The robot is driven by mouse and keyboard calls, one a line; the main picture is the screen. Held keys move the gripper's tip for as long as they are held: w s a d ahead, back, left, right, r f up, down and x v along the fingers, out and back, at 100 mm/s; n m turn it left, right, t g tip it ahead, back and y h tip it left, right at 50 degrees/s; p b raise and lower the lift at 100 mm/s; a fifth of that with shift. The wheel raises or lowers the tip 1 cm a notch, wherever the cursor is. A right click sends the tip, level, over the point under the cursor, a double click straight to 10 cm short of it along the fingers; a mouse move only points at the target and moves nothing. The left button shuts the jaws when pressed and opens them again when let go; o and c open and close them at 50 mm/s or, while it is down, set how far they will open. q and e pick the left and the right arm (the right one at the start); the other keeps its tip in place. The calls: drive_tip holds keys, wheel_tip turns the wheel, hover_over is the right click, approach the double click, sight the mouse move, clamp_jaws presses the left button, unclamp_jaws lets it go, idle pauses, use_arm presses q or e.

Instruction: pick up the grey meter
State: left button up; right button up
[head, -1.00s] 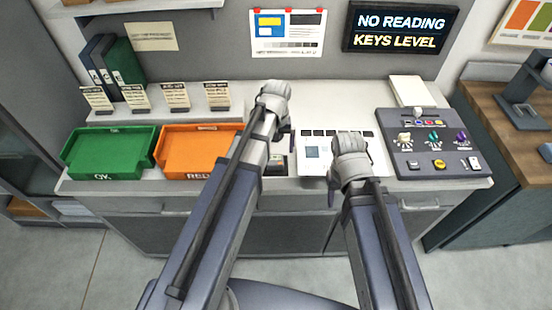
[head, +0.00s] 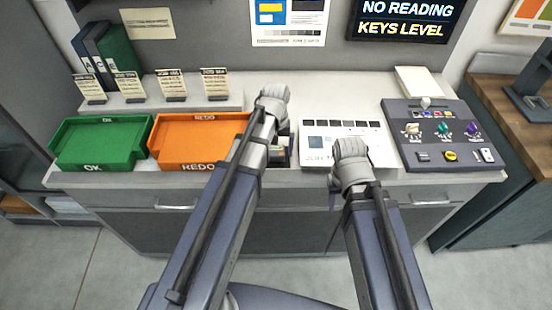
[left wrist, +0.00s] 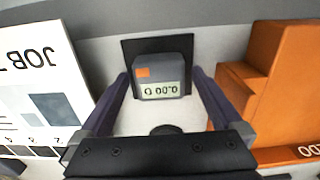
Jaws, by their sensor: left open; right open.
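The grey meter (left wrist: 161,72) shows in the left wrist view, with an orange square and a small digit display. It rests on a black pad (left wrist: 128,48). My left gripper (left wrist: 160,82) is open, with one finger on each side of the meter; I cannot tell whether they touch it. In the head view my left gripper (head: 272,108) and its arm hide most of that spot. My right gripper (head: 350,160) is open and empty over the front of the white job sheet (head: 318,140).
An orange REDO tray (head: 200,145) stands close left of my left gripper, with a green OK tray (head: 100,145) further left. A grey panel of keys and knobs (head: 415,120) is at the right. A dark screen (head: 405,18) reads NO READING, KEYS LEVEL.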

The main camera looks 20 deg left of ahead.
use_arm(q)
drive_tip(key=shift+f, duration=0.2)
drive_tip(key=c, duration=1.4)
